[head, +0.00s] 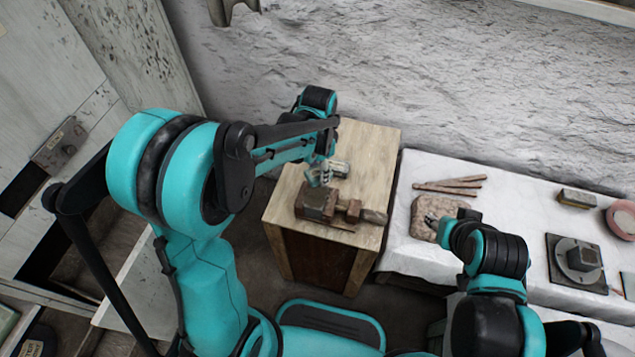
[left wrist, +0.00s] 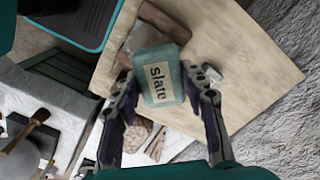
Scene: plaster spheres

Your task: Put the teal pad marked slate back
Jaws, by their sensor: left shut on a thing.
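The teal pad with a cream label reading "slate" (left wrist: 159,76) is between the fingers of my left gripper (left wrist: 160,92) in the left wrist view. The fingers are shut on its two sides. In the head view my left gripper (head: 321,177) is over the light wooden stand, close to a brown wooden vise-like tool (head: 346,207). I cannot tell whether the pad touches anything beneath it. My right gripper (head: 436,224) is by a flat stone slab (head: 424,208); its fingers are too small to read.
The wooden stand (head: 376,150) has bare top at the back right. A white-covered table (head: 511,190) beside it holds wooden sticks (head: 449,186), a small box (head: 577,198), a dark square block on a plate (head: 556,269) and a pink bowl (head: 622,219).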

